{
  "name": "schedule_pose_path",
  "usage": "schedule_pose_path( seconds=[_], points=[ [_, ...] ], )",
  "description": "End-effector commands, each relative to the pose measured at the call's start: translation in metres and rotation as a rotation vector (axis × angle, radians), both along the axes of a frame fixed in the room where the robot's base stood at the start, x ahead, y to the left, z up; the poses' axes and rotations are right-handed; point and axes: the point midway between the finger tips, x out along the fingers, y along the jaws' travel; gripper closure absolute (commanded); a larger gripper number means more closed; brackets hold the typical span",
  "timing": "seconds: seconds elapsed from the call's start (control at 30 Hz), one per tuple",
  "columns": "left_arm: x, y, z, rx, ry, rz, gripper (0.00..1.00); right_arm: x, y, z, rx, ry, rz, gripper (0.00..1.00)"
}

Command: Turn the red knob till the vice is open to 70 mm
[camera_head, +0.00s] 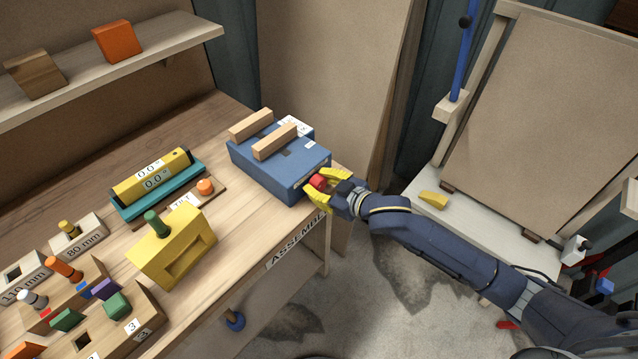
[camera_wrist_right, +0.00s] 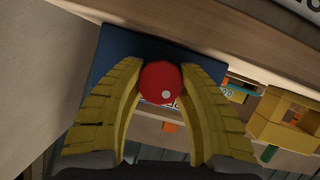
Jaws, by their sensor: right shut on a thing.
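The vice is a blue block (camera_head: 276,165) with two wooden jaws (camera_head: 262,133) on top, set apart with a gap between them. It stands at the right end of the wooden bench. The red knob (camera_head: 317,182) is on the vice's near right face; it also shows in the right wrist view (camera_wrist_right: 161,82), round with a white dot at its lower right. My right gripper (camera_head: 326,187) has its yellow fingers shut on the red knob, one on each side. A small white label with print sits on the vice, too small to read. My left gripper is not in view.
A yellow block with a handle opening (camera_head: 172,246) and a yellow level on a teal base (camera_head: 157,186) stand left of the vice. Peg blocks (camera_head: 125,318) crowd the bench's lower left. A shelf (camera_head: 110,65) hangs above left. Free floor lies right of the bench.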

Motion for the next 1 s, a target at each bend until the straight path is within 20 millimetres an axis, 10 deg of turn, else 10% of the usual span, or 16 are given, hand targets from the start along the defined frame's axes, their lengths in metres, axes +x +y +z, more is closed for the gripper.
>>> schedule_pose_path(
  seconds=[0.7, 0.73, 1.0],
  points=[
    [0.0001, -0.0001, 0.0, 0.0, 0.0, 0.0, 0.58, -0.0004, -0.0001, -0.0024, -0.059, -0.05, 0.0, 0.94],
    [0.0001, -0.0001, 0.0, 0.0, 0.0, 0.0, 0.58, -0.0004, -0.0001, -0.0024, -0.059, -0.05, -0.001, 0.62],
    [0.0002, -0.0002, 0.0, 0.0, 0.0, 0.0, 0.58, -0.0002, -0.0002, -0.0012, -0.057, -0.052, 0.0, 0.36]
  ],
)
